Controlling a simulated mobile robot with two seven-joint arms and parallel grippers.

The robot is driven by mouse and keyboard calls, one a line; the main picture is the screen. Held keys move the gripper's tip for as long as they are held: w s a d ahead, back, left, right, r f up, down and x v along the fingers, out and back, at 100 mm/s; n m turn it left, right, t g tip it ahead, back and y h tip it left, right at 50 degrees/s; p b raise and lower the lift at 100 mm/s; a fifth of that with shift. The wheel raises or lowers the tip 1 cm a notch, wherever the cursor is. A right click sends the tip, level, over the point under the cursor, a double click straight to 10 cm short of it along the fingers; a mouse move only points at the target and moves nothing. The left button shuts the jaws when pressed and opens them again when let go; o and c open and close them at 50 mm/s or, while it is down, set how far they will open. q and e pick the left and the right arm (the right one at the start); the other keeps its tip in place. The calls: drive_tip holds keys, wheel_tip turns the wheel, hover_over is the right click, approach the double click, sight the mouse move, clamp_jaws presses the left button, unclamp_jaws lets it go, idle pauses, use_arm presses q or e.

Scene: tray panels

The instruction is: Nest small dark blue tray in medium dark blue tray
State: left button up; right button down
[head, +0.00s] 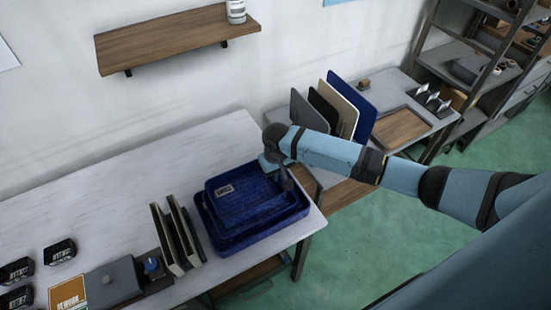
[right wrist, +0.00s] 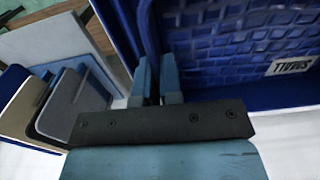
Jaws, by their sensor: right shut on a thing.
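The small dark blue tray (head: 237,194), with a woven-pattern floor and a white label, is over or inside the larger dark blue tray (head: 262,236), the medium one, at the right end of the white table. The outer tray's rim shows around it; I cannot tell if the small tray rests on its floor. My right gripper (head: 283,180) is shut on the small tray's right wall. In the right wrist view, the fingers (right wrist: 157,85) pinch that wall beside the small tray's labelled floor (right wrist: 240,50). My left gripper is out of view.
Upright dark panels (head: 177,235) stand in a rack close to the trays' left. A grey box (head: 108,284) and small black trays (head: 60,251) are farther left. A side table at right holds upright panels (head: 340,110). The table behind the trays is clear.

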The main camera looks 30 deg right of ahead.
drive_tip(key=shift+w+d+r, duration=0.15)
drive_tip(key=shift+w+r, duration=0.05)
drive_tip(key=shift+w, duration=0.55)
drive_tip(key=shift+f+b, duration=0.4)
drive_tip(key=shift+f, duration=0.15)
wheel_tip(320, 180, down, 3)
drive_tip(key=b, duration=0.3)
drive_tip(key=shift+f+b, duration=0.3)
drive_tip(key=shift+f, duration=0.5)
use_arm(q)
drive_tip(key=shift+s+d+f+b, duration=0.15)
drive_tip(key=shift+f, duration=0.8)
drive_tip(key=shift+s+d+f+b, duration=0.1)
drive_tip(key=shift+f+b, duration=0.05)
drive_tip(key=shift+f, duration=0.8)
use_arm(e)
drive_tip(key=shift+f, duration=1.2)
